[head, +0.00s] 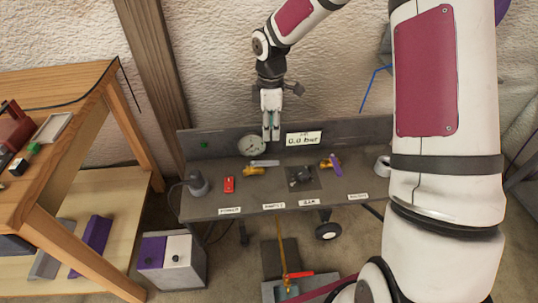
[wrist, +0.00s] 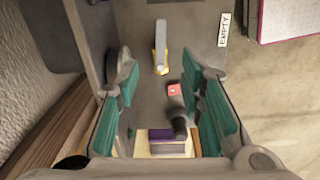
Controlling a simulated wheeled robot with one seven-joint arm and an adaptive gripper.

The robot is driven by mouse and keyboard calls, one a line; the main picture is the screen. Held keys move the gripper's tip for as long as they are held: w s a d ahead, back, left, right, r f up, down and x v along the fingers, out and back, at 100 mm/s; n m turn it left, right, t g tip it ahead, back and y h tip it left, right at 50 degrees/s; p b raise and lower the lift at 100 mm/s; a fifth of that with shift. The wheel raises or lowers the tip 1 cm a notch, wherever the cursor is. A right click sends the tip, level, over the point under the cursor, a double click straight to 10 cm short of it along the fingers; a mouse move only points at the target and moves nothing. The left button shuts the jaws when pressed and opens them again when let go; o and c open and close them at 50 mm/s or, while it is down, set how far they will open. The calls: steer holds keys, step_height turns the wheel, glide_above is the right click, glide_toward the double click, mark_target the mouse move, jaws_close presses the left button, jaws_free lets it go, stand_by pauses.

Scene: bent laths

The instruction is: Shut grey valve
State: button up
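The grey valve is a straight grey lever (head: 265,163) on a small brass-yellow body (head: 254,171), lying on the bench behind the red switch. In the wrist view the grey lever (wrist: 160,38) points away from the yellow body (wrist: 160,69), ahead of the fingers. My gripper (head: 271,138) points down above the back of the bench, near the lever and apart from it. In the wrist view its teal fingers (wrist: 158,72) stand wide apart with nothing between them.
A gauge (head: 251,146) and a "0.0 bar" display (head: 304,139) stand at the bench's back. A red switch (head: 229,185), a dark knob (head: 299,176) and a purple-handled valve (head: 335,164) sit nearby. A wooden table (head: 62,85) is at left. My arm hides the bench's right end.

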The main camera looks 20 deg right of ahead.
mark_target(271, 162)
step_height(271, 162, down, 13)
steer(key=shift+b, duration=0.95)
steer(key=shift+s, duration=0.1)
steer(key=shift+c, duration=0.6)
jaws_close()
